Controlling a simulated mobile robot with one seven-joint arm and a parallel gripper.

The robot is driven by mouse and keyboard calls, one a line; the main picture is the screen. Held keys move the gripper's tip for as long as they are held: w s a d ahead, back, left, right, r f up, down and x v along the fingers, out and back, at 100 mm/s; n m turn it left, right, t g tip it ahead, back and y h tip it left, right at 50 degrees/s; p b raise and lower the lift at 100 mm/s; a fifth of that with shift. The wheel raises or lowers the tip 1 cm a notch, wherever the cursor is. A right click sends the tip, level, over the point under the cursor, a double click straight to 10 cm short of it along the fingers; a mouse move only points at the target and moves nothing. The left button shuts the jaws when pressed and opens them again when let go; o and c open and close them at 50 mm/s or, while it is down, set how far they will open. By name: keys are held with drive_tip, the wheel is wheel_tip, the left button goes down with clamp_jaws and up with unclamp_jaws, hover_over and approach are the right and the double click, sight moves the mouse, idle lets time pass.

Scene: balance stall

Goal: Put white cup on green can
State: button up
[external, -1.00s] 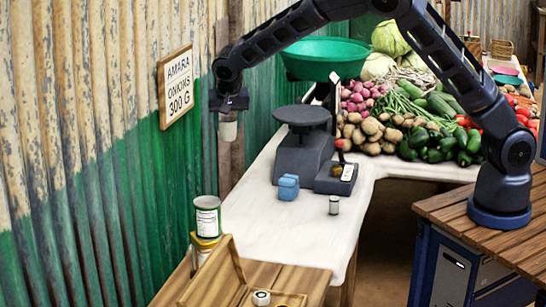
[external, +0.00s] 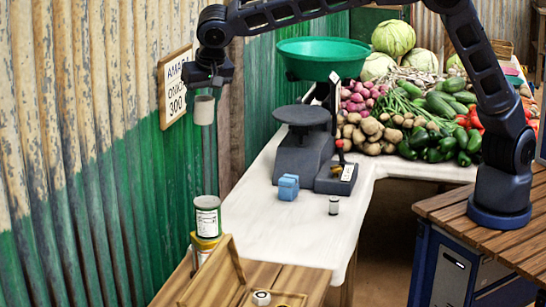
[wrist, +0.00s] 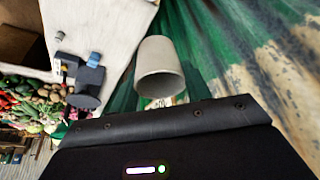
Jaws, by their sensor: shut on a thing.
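The white cup (external: 203,111) hangs below my gripper (external: 205,90), which is shut on it, in the air in front of the corrugated wall. In the wrist view the cup (wrist: 160,68) appears as a pale tapered cup beyond the dark gripper body. The green can (external: 207,217), with a white label and green bands, stands upright on a yellow can (external: 204,245) at the lower left of the external view. In that view the cup is well above the green can and apart from it. I cannot make out the green can in the wrist view.
An open wooden box (external: 222,276) stands right beside the cans. A blue block (external: 288,187), a small jar (external: 334,205) and a dark scale (external: 303,150) with a green bowl (external: 322,57) are on the white counter (external: 270,235). The wall is close on the left.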

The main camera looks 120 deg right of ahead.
drive_tip(key=shift+w+a, duration=0.1)
drive_tip(key=shift+a, duration=0.25)
drive_tip(key=shift+a+f, duration=0.1)
drive_tip(key=shift+f, duration=0.25)
wheel_tip(320, 180, down, 19)
drive_tip(key=shift+r, duration=0.1)
drive_tip(key=o, duration=1)
drive_tip(key=shift+f, duration=0.2)
drive_tip(key=shift+c, duration=0.2)
drive_tip(key=shift+r, duration=0.1)
